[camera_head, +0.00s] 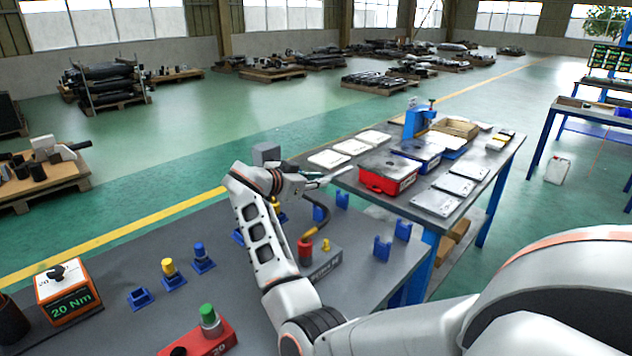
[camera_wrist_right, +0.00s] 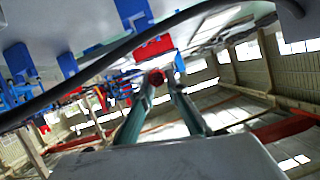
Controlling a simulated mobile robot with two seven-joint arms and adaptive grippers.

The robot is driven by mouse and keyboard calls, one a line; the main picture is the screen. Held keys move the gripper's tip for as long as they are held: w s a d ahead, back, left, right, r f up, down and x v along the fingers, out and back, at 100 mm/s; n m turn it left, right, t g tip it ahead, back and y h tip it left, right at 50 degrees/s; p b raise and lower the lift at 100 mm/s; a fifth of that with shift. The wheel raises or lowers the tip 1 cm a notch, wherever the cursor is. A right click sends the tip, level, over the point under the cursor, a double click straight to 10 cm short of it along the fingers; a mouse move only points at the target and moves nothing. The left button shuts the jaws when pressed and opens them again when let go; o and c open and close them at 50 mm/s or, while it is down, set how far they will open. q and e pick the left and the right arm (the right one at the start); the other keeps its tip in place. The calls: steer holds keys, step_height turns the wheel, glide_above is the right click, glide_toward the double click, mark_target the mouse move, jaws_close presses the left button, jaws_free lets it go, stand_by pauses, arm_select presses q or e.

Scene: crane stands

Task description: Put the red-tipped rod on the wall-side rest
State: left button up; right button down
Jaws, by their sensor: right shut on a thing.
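My right gripper (camera_head: 318,177) is raised over the bench near its far edge, fingers pointing right. In the right wrist view its two fingers (camera_wrist_right: 166,88) close on the red-tipped rod, whose red end (camera_wrist_right: 157,77) shows between the fingertips; the rest of the rod is hidden. In the head view I cannot make out the rod. Blue rests stand on the bench right of my arm: two farther ones (camera_head: 320,213) (camera_head: 342,199) and two nearer ones (camera_head: 382,248) (camera_head: 403,229). I cannot tell which is the wall-side rest. My left gripper is out of view.
Blue holders with yellow and blue pegs (camera_head: 168,268) stand left, near an orange 20 Nm unit (camera_head: 68,294). A second table with a red case (camera_head: 388,180) lies beyond.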

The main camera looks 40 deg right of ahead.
steer(key=shift+f+b, duration=0.9)
steer(key=shift+f, duration=2)
steer(key=shift+f, duration=0.3)
